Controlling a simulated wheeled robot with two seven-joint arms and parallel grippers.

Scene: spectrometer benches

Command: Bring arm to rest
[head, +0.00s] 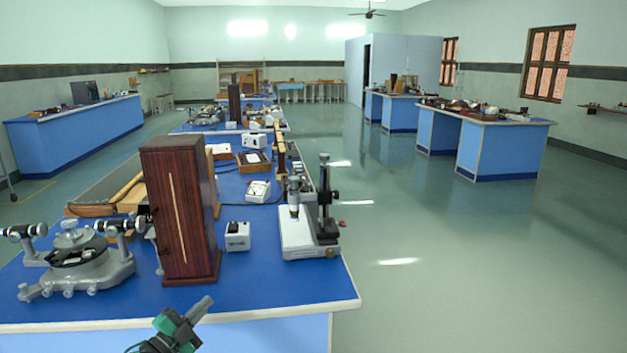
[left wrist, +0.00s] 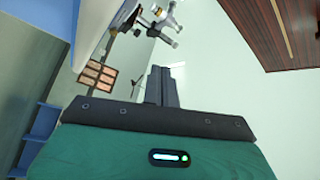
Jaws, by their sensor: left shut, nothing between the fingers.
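My left gripper (head: 206,303) shows at the bottom of the head view, in front of the near edge of the blue bench. It points up and to the right and holds nothing. In the left wrist view its dark fingers (left wrist: 160,85) stand together with no object between them, beyond the green gripper body. The tall dark wooden box (head: 178,212) stands upright on the bench behind the gripper, apart from it. It also shows at the upper right of the left wrist view (left wrist: 275,28). My right gripper is in neither view.
A grey spectrometer (head: 85,262) stands left of the box on the bench (head: 265,291). A white instrument with a black column (head: 309,236) and a small white box (head: 237,236) stand to its right. Open floor (head: 450,265) lies right of the bench.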

